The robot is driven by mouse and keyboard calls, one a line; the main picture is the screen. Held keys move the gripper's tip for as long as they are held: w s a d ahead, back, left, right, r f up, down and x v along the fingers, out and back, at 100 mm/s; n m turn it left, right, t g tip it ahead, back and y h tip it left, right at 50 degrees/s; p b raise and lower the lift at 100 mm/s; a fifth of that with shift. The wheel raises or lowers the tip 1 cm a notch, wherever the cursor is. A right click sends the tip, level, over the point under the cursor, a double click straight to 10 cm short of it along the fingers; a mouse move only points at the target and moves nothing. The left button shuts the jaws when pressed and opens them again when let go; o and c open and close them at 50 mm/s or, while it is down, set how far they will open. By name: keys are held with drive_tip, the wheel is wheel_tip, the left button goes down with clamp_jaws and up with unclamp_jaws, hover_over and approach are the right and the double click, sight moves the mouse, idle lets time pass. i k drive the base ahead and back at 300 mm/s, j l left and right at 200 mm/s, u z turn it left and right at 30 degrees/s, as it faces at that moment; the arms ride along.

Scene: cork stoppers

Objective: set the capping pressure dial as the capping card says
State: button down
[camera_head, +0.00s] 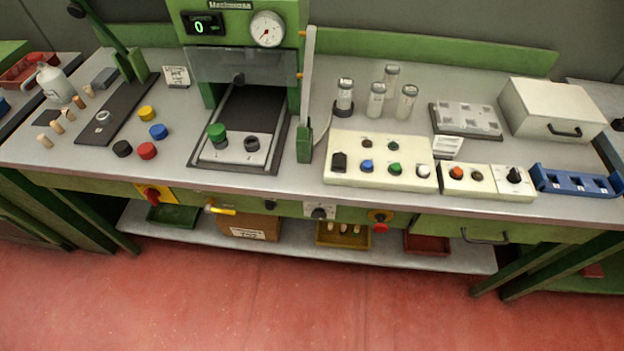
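A green press machine (244,12) stands at the back of the bench with a display reading 0 and a round white pressure gauge (267,29). A dark dial on a white plate (320,212) sits on the bench's front edge below the press. Another black dial (514,175) is on the cream control box at right. I cannot tell which is the capping pressure dial. A small white card (176,75) stands left of the press, and another white card (448,147) stands behind the control boxes. Their print is too small to read. My gripper is not in view.
Coloured caps (147,150) and corks (57,127) lie at left. Clear vials (376,100), a white box (552,108) and a blue rack (575,181) are at right. A red knob (152,194), yellow handle (221,210) and red button (380,227) line the front edge. The red floor ahead is clear.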

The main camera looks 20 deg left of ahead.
sight(318, 213)
drive_tip(key=u, duration=1.35)
drive_tip(key=l+z, duration=0.3)
drive_tip(key=l, duration=0.45)
